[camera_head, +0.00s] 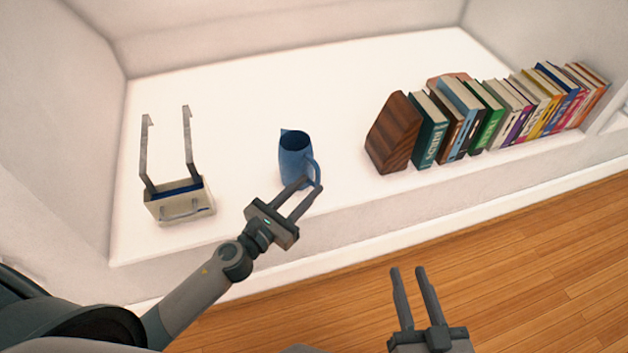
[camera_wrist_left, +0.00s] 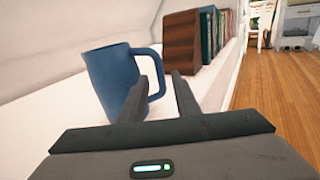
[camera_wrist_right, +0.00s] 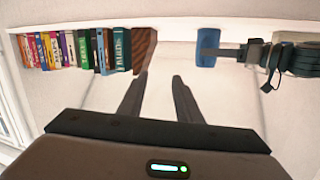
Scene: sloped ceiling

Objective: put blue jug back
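The blue jug (camera_head: 295,160) stands upright on the white ledge (camera_head: 250,95), its handle turned to the right and toward me. My left gripper (camera_head: 311,184) is open at the handle side of the jug. In the left wrist view the jug (camera_wrist_left: 113,75) is left of centre, and the left finger overlaps its handle; I cannot tell whether the fingers straddle or touch the handle. My right gripper (camera_head: 408,268) is open and empty above the floor, in front of the ledge. The jug (camera_wrist_right: 207,45) also shows in the right wrist view.
A cream caddy (camera_head: 182,207) with two tall grey hooks stands on the ledge left of the jug. A wooden bookend (camera_head: 393,135) and a row of books (camera_head: 485,115) stand to the right. The ledge between jug and bookend is bare. Wooden floor (camera_head: 510,270) lies in front.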

